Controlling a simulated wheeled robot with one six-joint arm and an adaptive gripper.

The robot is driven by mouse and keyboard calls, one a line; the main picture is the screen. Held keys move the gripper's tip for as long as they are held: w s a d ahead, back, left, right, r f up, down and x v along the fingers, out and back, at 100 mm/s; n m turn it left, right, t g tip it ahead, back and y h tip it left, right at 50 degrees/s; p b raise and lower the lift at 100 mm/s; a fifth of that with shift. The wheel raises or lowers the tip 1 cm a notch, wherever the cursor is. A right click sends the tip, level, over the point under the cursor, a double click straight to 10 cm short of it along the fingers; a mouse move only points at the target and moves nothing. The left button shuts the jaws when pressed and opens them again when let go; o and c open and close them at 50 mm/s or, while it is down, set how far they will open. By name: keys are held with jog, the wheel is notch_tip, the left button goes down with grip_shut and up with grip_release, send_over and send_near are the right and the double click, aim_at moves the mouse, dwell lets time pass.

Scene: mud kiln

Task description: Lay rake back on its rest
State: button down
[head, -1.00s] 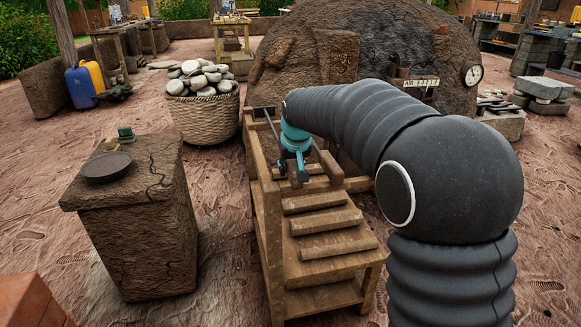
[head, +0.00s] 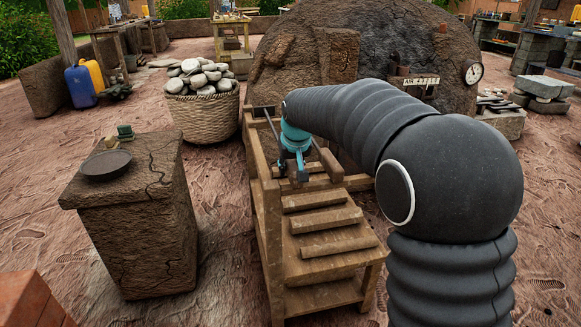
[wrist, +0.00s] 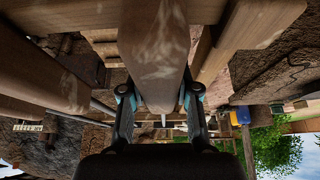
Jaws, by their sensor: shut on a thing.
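My gripper (head: 298,176) is a teal and dark tool at the end of my arm, low over the near end of a wooden rack (head: 330,265). In the head view my gripper and arm hide most of the rake. A thin dark rod shows left of the gripper, but I cannot tell whether it belongs to the rake. I cannot tell whether the rake touches the rack.
The domed mud kiln (head: 400,40) stands behind the rack. A basket of stones (head: 203,115) is at the back left. A mud pedestal (head: 135,225) with a dark dish (head: 106,165) stands left of the rack. Open ground lies between pedestal and rack.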

jog(key=shift+f, duration=0.15)
jog(key=c, duration=0.8)
grip_release()
jog(key=shift+o, duration=0.2)
jog(key=shift+f, duration=0.1)
jog(key=shift+r+p, duration=2.1)
jog(key=shift+r, duration=2.5)
